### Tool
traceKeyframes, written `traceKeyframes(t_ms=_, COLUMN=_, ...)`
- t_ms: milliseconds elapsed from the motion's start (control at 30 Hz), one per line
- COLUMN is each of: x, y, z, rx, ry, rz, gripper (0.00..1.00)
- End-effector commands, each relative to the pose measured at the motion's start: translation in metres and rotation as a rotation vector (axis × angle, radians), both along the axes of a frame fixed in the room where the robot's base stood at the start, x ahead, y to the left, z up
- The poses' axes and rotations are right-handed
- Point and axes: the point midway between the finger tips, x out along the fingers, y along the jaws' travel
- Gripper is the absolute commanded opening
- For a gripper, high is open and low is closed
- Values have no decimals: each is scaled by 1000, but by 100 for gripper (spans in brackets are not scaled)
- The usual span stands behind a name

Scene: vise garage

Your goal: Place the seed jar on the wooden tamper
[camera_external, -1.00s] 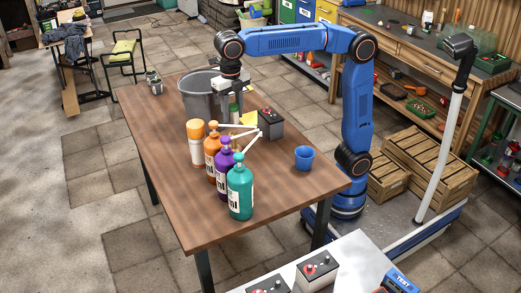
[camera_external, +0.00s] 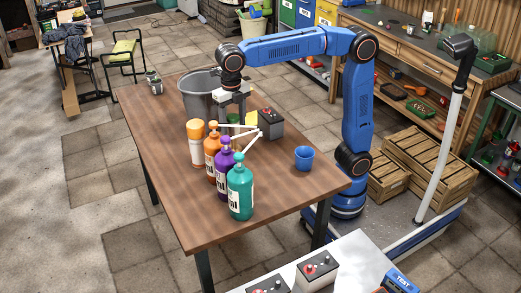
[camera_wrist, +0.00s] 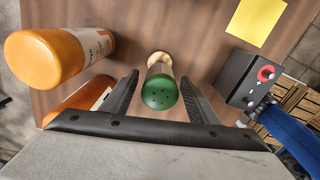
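The seed jar (camera_wrist: 160,93) has a green perforated cap and a pale body. It shows in the wrist view between the two dark fingers of my gripper (camera_wrist: 160,82). Narrow gaps show on both sides of the jar, so my gripper looks open around it. A round, pale wooden piece (camera_wrist: 159,57), apparently the wooden tamper, shows at the jar's far end. The jar looks lined up over it; whether they touch is hard to tell. In the external view my gripper (camera_external: 232,112) points down beside the grey bucket, and the jar and tamper are mostly hidden.
Orange, purple (camera_external: 224,176) and teal (camera_external: 240,190) pump bottles and an orange-capped bottle (camera_external: 196,150) stand left of and in front of my gripper. A dark battery (camera_wrist: 252,78) and yellow note (camera_wrist: 257,20) lie to its right. A grey bucket (camera_external: 197,100) stands behind; a blue cup (camera_external: 304,158) is farther right.

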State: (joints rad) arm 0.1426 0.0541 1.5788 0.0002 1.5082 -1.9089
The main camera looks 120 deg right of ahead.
Motion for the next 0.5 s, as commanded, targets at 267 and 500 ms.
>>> traceKeyframes(t_ms=267, x=0, y=0, z=5, rx=0, ry=0, rz=0, gripper=54)
traceKeyframes(t_ms=500, x=1, y=0, z=41, rx=-1, ry=-2, rz=0, gripper=54)
